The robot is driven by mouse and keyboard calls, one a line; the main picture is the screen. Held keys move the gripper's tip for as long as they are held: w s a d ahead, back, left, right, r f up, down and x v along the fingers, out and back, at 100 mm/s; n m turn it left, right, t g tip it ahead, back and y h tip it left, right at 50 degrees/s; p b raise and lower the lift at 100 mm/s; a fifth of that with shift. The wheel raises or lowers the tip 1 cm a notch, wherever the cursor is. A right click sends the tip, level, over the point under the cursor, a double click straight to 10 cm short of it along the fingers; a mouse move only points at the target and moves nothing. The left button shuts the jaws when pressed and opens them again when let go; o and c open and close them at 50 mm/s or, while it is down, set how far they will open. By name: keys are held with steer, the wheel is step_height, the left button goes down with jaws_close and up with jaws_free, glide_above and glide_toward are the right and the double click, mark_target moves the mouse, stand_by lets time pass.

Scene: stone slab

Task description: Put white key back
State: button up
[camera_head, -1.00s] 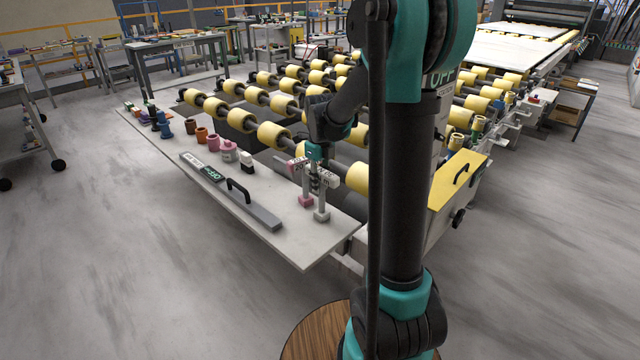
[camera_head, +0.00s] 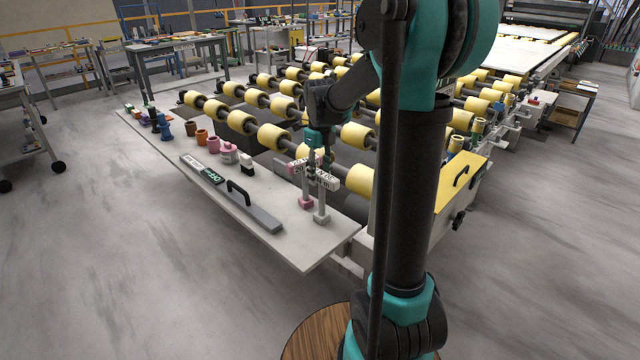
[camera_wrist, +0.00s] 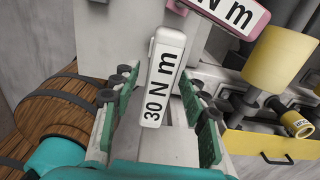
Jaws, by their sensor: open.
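The white key (camera_head: 321,205) is a T-shaped tool with a square foot, upright near the right end of the pale stone slab (camera_head: 300,249). In the wrist view its white head (camera_wrist: 165,70) reads "30 N m". My gripper (camera_wrist: 160,82) is open, its green-padded fingers on either side of that head, with gaps visible. In the head view my gripper (camera_head: 320,163) is above the key and partly covers its top. A similar pink key (camera_head: 305,190) stands just left of it; its pink-edged head (camera_wrist: 238,14) shows at the top of the wrist view.
Yellow rollers (camera_head: 273,137) and a yellow box (camera_head: 461,178) are close behind and right.

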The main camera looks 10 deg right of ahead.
step_height(320, 180, up, 7)
steer(key=shift+r, duration=0.15)
steer(key=shift+s, duration=0.1)
stand_by(0.3)
